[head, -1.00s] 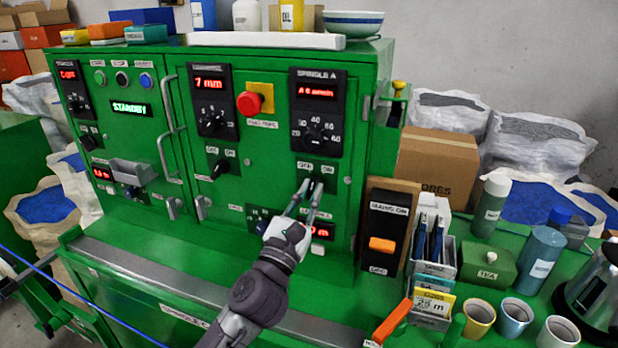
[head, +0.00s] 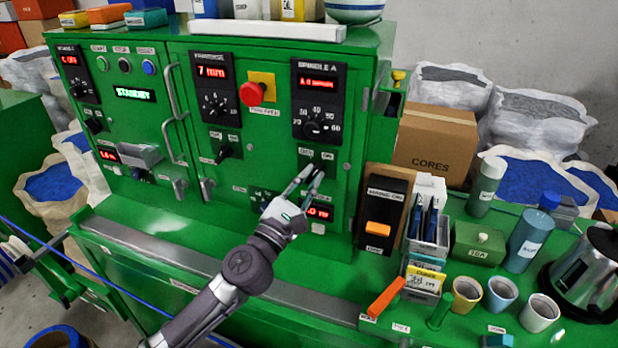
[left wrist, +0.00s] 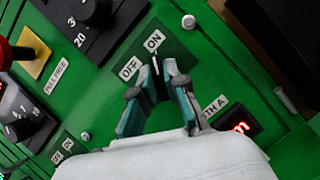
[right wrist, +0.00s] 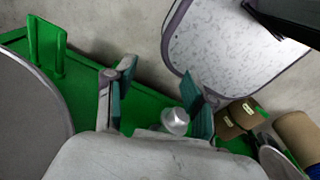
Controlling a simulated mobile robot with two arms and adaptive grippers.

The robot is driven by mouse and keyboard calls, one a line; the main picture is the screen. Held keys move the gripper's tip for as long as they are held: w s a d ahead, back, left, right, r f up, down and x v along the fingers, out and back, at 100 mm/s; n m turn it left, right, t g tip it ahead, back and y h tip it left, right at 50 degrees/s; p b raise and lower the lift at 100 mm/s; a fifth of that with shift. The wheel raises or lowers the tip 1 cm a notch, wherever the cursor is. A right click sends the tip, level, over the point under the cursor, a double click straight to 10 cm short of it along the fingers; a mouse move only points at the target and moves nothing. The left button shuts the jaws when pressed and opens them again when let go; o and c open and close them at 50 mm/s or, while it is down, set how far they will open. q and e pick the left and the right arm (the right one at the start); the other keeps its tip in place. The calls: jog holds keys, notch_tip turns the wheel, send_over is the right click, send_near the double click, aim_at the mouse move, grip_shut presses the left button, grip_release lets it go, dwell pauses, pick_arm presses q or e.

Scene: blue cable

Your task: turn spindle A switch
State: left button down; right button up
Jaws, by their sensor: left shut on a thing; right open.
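The spindle A panel (head: 319,103) has a red display and a black dial on the green cabinet. Below it is the small black spindle A switch (left wrist: 157,78), with an OFF label (left wrist: 130,68) and an ON label (left wrist: 154,41) in the left wrist view. My left gripper (head: 314,172) reaches up to it from below, fingers tilted to the right. In the left wrist view its fingertips (left wrist: 159,68) are shut on the switch and mostly hide it; I cannot tell which label it points to. My right gripper (right wrist: 162,90) is open and empty, seen only in the right wrist view.
A red emergency button (head: 252,93) and another off/on switch (head: 224,152) sit to the left. A black box with an orange rocker (head: 378,229) stands right of my left gripper. Cups, a kettle (head: 590,270) and a pen holder crowd the right side.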

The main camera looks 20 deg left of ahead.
pick_arm(q)
jog(key=shift+a+r, duration=0.1)
jog(key=shift+r, duration=0.15)
jog(key=c, duration=1.2)
grip_release()
jog(key=shift+w+f, duration=0.15)
jog(key=shift+f, duration=0.05)
jog(key=v, duration=1.2)
